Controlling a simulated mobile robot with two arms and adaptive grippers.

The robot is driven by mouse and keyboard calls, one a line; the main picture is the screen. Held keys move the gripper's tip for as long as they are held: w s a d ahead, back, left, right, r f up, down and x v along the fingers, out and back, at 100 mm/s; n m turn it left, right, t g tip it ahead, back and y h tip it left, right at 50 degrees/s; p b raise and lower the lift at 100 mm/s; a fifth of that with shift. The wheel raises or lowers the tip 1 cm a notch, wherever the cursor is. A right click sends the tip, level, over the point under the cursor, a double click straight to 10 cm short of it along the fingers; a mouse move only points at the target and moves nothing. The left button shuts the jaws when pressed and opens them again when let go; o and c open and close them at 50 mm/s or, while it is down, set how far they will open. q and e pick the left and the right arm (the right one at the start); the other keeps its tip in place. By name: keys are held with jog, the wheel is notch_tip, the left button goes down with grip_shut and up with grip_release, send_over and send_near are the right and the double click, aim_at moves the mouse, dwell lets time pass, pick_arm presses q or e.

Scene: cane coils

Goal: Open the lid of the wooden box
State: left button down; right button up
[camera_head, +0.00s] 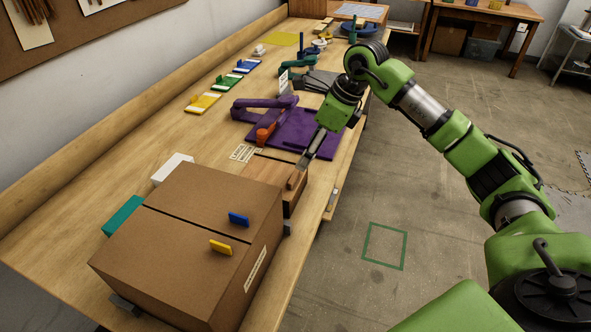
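The wooden box (262,172) stands near the front edge of the bench, just beyond a large cardboard box that hides part of it. Its flat top looks closed, with a reddish-brown strip along the edge near the gripper. My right gripper (302,166), on the green arm from the right, points down at this edge. Its fingertips look to be at or touching the strip. The fingers show as one narrow shape, so I cannot tell whether they are open or shut. My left gripper is not in view.
The cardboard box (170,245) with blue and yellow tabs fills the near bench. A purple tray (310,140) with an orange piece lies beyond the wooden box. White (172,168) and teal (123,215) blocks sit near the wall. Floor right of the bench is clear.

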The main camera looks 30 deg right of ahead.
aim_at(294, 175)
jog(key=p+x, duration=0.2)
jog(key=x, duration=0.7)
jog(key=shift+a, duration=0.2)
jog(key=shift+w+f, duration=0.15)
jog(key=shift+f, duration=0.3)
jog(key=shift+c, duration=0.3)
